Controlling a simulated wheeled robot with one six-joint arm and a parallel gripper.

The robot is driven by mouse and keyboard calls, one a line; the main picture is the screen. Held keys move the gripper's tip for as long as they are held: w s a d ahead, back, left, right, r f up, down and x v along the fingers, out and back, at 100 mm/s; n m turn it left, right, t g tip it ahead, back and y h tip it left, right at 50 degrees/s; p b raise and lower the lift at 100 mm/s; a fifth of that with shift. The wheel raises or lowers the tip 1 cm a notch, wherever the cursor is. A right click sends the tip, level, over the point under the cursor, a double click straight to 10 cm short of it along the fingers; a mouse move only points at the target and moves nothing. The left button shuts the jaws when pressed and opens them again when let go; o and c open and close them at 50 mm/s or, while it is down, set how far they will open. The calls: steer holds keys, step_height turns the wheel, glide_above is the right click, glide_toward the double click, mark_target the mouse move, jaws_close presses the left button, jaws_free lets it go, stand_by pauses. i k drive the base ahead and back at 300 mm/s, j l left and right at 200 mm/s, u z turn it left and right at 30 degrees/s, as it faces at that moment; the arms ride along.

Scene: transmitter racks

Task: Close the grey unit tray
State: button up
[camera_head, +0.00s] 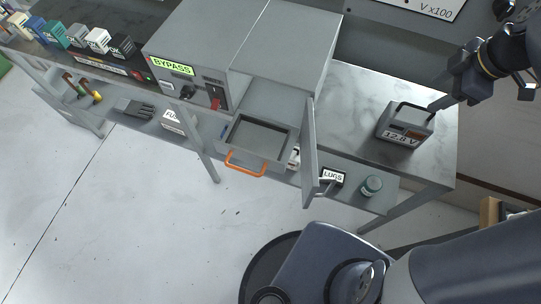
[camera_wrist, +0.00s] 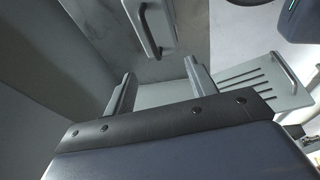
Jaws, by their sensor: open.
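The grey unit tray (camera_head: 232,131) is pulled out of the front of the grey unit (camera_head: 284,45) in the head view. It looks empty and has an orange handle (camera_head: 245,168) on its front. A grey door (camera_head: 309,158) stands open just right of the tray. My gripper (camera_head: 438,102) is far to the right of the tray, close to the grey 12.8 V box; I cannot tell if it touches it. In the wrist view my gripper (camera_wrist: 160,88) has its two fingers apart with nothing between them. The orange handle is not seen there.
The 12.8 V box (camera_head: 404,126) stands on the marbled bench top (camera_head: 365,95). A lower shelf holds a green-lidded jar (camera_head: 371,186) and a LUGS label (camera_head: 333,176). The wrist view shows a dark handle (camera_wrist: 148,32) and a slotted panel (camera_wrist: 262,88). Floor before the tray is clear.

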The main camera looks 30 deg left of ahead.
mark_target(267, 144)
steer(key=u, duration=2.05)
steer(key=k+j, duration=0.1)
steer(key=j, duration=0.2)
steer(key=k+j, duration=0.1)
steer(key=j, duration=0.2)
steer(key=k+j+u, duration=0.1)
steer(key=j, duration=0.2)
